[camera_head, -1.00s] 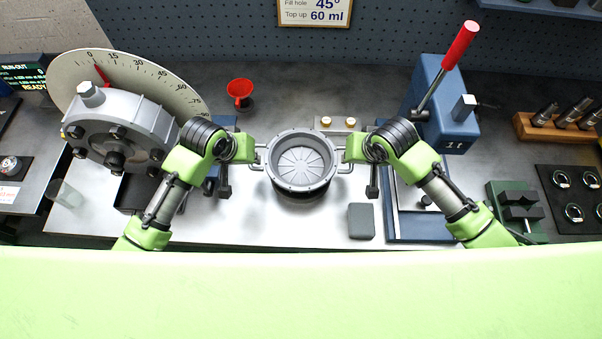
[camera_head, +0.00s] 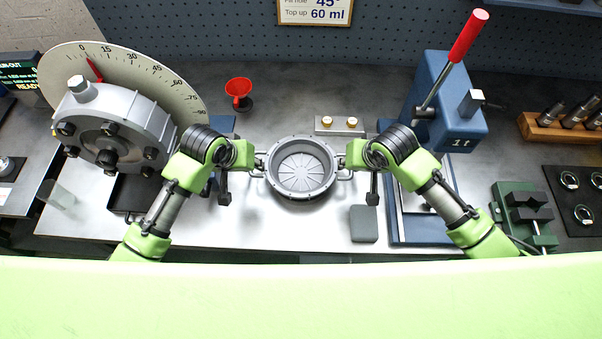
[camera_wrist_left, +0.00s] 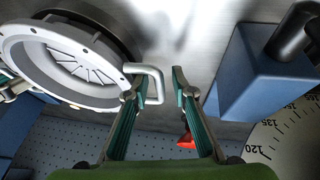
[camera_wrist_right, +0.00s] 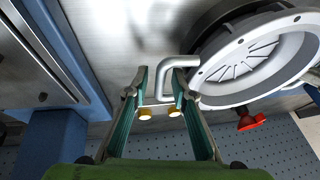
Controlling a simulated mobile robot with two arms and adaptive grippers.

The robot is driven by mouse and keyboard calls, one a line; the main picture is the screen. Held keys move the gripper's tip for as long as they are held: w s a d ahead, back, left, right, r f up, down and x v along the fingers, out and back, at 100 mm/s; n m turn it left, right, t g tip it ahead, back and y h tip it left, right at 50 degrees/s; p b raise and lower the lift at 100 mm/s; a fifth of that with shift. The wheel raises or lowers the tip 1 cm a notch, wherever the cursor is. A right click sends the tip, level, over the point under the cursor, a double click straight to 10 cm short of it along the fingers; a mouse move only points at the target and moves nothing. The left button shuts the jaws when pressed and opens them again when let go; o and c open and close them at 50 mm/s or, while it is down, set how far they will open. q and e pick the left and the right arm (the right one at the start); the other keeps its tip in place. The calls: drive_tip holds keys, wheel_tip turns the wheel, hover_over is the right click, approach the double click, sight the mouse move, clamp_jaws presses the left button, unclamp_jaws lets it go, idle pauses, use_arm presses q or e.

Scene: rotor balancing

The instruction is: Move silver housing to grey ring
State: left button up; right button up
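The silver housing (camera_head: 301,172) is a round, open-topped bowl with a handle on each side, at the middle of the bench. It also shows in the left wrist view (camera_wrist_left: 62,66) and the right wrist view (camera_wrist_right: 255,60). My left gripper (camera_wrist_left: 160,82) is open, with its fingers on either side of the left handle. My right gripper (camera_wrist_right: 159,78) is open around the right handle in the same way. A dark round rim shows beneath the housing; I cannot tell whether it is the grey ring.
A red funnel (camera_head: 239,90) and a plate with brass knobs (camera_head: 340,125) stand behind the housing. A large dial with a grey rotor casing (camera_head: 110,125) is at the left. A blue press (camera_head: 447,105) and a grey block (camera_head: 364,223) are to the right.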

use_arm(q)
drive_tip(key=shift+r, duration=0.1)
use_arm(e)
drive_tip(key=shift+s+r, duration=0.15)
drive_tip(key=shift+r, duration=0.35)
use_arm(q)
drive_tip(key=v, duration=1.1)
drive_tip(key=shift+s+r, duration=0.2)
drive_tip(key=shift+r, duration=0.15)
use_arm(e)
drive_tip(key=v, duration=1.1)
use_arm(q)
drive_tip(key=shift+a, duration=0.1)
use_arm(e)
drive_tip(key=shift+s+f, duration=0.15)
